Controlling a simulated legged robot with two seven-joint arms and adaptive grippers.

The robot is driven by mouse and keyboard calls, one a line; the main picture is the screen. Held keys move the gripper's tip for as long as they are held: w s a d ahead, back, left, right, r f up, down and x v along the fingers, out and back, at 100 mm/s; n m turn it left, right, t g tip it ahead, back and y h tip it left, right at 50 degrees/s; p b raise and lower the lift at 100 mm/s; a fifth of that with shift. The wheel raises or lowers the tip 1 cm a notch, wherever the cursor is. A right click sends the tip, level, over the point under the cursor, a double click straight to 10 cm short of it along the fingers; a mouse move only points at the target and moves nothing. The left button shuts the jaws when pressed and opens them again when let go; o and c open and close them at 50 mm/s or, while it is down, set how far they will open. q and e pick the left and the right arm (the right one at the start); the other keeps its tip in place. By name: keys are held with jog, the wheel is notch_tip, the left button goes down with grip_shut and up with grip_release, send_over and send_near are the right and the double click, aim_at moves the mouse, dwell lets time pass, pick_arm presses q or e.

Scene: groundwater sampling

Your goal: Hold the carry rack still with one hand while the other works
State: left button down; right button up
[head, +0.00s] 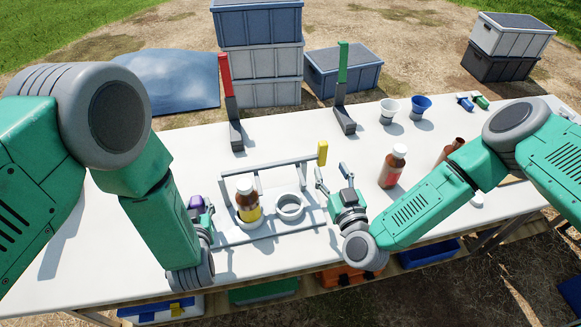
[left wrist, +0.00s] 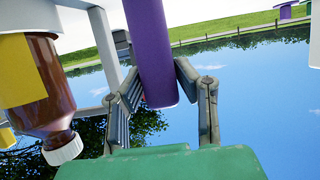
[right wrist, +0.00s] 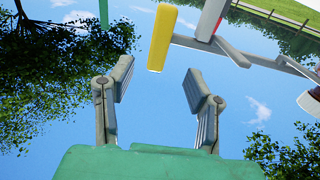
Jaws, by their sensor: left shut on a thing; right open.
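The grey carry rack (head: 280,163) lies on the white table with two rings. A brown bottle with a yellow label (head: 248,212) stands in its left ring; the right ring (head: 289,207) is empty. My left gripper (head: 206,216) is shut on the purple handle (head: 196,202) at the rack's left end. The left wrist view shows the purple handle (left wrist: 150,45) between the fingers, with the bottle (left wrist: 45,85) beside it. My right gripper (head: 331,172) is open and empty just right of the rack, close to the yellow handle (head: 322,152). That handle (right wrist: 162,38) lies beyond the open fingers in the right wrist view.
A brown bottle with a red label (head: 391,170) stands right of the rack, near my right forearm. Red-handled (head: 225,75) and green-handled (head: 343,65) uprights stand at the back. The table's front left is clear.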

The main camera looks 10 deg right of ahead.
aim_at(323, 154)
jog(key=shift+w+a, duration=0.15)
jog(key=shift+w, duration=3.3)
